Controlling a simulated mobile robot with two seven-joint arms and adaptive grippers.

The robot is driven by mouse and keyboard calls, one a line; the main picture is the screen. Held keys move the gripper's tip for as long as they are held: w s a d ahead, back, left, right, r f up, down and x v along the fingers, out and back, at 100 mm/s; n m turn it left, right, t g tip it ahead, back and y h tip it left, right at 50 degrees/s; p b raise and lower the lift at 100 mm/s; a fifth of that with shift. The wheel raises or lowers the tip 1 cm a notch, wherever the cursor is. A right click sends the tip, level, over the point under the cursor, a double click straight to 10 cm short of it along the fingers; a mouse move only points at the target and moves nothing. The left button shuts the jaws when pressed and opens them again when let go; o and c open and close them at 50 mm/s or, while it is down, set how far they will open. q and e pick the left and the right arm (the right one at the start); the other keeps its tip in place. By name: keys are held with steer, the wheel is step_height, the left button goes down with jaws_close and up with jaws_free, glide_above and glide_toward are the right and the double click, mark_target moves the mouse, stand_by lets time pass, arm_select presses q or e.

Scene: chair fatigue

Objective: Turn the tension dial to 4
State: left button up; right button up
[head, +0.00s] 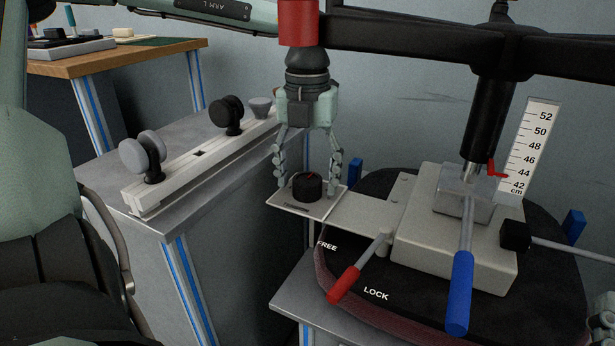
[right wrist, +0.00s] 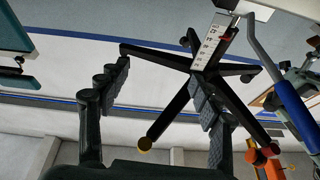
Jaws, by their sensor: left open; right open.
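The tension dial (head: 307,187) is a black round knob with a small red mark on top. It sits on a small light plate (head: 326,209) that sticks out left from the chair mechanism (head: 455,249). My left gripper (head: 307,181) points down over the dial, its open fingers on either side of it. I cannot tell whether the fingers touch it. The dial's numbers are too small to read. My right gripper (right wrist: 160,76) is open and empty in the right wrist view, away from the dial.
A red-tipped lever (head: 345,283) lies between the FREE and LOCK labels. A blue-handled lever (head: 459,290) stands at front right. A height scale (head: 533,148) rises behind. A grey bench (head: 190,215) with a clamp rail (head: 195,160) stands left. The right wrist view shows a black chair base (right wrist: 185,105).

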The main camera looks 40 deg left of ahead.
arm_select(q)
steer(key=shift+c, duration=0.4)
steer(key=c, duration=1.1)
